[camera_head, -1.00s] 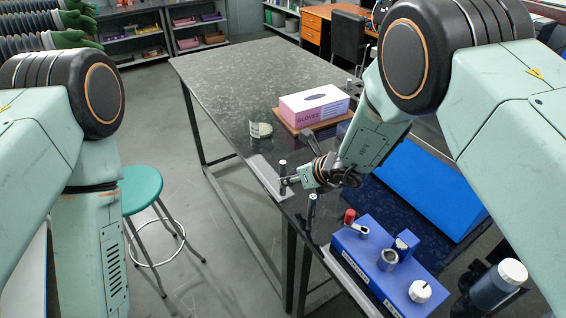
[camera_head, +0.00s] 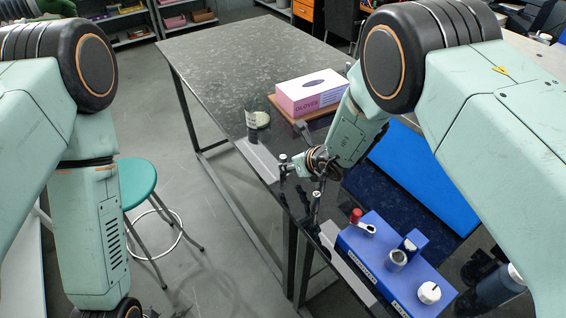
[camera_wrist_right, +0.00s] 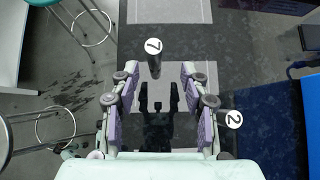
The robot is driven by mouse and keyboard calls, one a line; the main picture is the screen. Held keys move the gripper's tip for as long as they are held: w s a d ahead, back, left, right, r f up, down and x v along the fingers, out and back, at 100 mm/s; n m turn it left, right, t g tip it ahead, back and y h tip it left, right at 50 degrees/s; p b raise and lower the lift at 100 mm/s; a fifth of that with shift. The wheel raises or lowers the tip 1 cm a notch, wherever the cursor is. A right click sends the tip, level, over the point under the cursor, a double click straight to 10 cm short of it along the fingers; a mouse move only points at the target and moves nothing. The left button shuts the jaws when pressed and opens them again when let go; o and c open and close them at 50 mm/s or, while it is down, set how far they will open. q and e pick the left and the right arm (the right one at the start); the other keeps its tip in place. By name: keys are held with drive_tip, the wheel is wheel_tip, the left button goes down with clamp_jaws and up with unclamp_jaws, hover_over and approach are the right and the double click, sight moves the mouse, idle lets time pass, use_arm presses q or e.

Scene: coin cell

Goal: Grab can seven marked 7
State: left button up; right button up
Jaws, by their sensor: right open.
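Can seven (camera_wrist_right: 153,60) is a slim dark upright cylinder with a white top marked 7. It stands ahead of my right gripper (camera_wrist_right: 154,88) in the right wrist view, between the lines of the fingers and just beyond their tips. The purple-padded fingers are spread apart with nothing between them. My left gripper is outside the view.
A green stool (camera_head: 137,180) is on the floor at left. The far table (camera_head: 235,60) is clear.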

sight(283, 174)
drive_tip(key=shift+w+a+f, duration=0.15)
drive_tip(key=shift+w+f, duration=0.15)
drive_tip(key=shift+f, duration=0.05)
drive_tip(key=shift+w+a+f+p, duration=0.25)
drive_tip(key=shift+w+a+f, duration=0.05)
drive_tip(key=shift+a, duration=0.2)
drive_tip(key=shift+w+a+f+p, duration=0.2)
drive_tip(key=shift+w+a+f, duration=0.1)
drive_tip(key=shift+a, duration=0.2)
drive_tip(key=shift+x, duration=1.25)
drive_tip(key=shift+d, duration=0.1)
drive_tip(key=shift+s+r, duration=0.1)
drive_tip(key=c, duration=0.3)
drive_tip(key=shift+d, duration=0.1)
drive_tip(key=c, duration=0.6)
clamp_jaws()
